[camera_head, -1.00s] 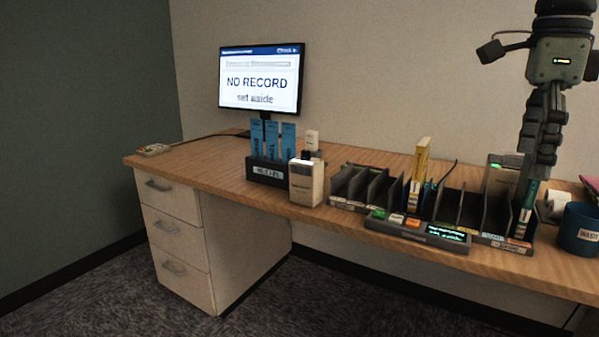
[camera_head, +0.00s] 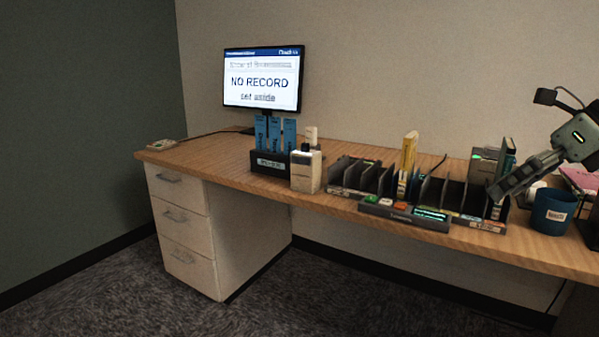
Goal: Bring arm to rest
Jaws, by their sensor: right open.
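My right gripper (camera_head: 496,193) comes in from the right edge. It is tilted, with its fingers pointing down and left in front of the right end of the sorter (camera_head: 487,226). It is open and I see nothing held in it. A dark teal book (camera_head: 507,158) stands upright in the sorter's right-end slot, partly hidden behind the fingers. A yellow book (camera_head: 408,160) stands upright in a middle slot. My left gripper is out of view.
A blue cup (camera_head: 553,211) stands to the right. A white scanner-like device (camera_head: 306,171), a holder with blue cards (camera_head: 270,163) and a monitor (camera_head: 262,80) reading "NO RECORD set aside" are left. The desk's left end is mostly clear.

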